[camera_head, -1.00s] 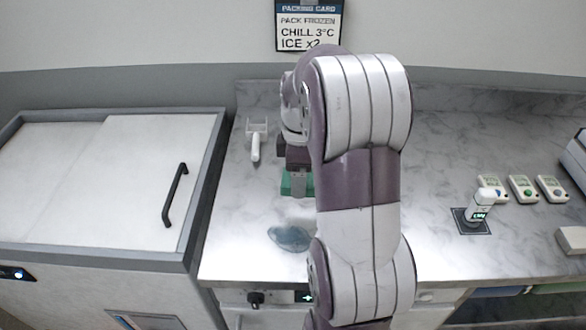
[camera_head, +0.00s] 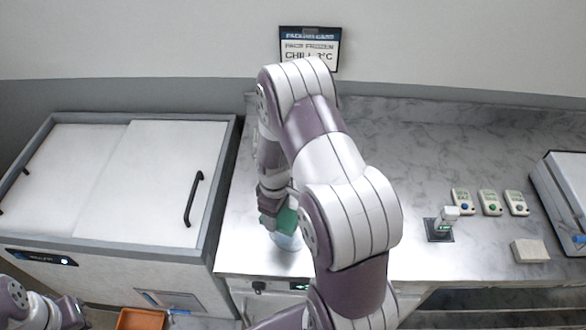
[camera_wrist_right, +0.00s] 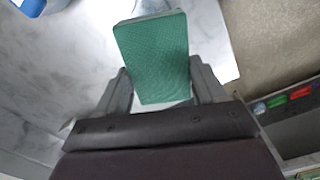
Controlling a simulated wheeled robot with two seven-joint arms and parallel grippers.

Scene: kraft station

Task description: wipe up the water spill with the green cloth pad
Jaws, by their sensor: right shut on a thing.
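The green cloth pad (camera_head: 286,221) is held in my right gripper (camera_head: 272,203), near the counter's front edge. In the right wrist view the pad (camera_wrist_right: 152,55) sits between the two grey fingers, which are shut on it. I cannot tell whether the pad touches the counter or the water. Part of my left arm shows at the lower left, with its gripper (camera_head: 72,311) too cropped and small to read.
A chest freezer (camera_head: 150,185) stands left. An orange bin (camera_head: 141,319) is below.

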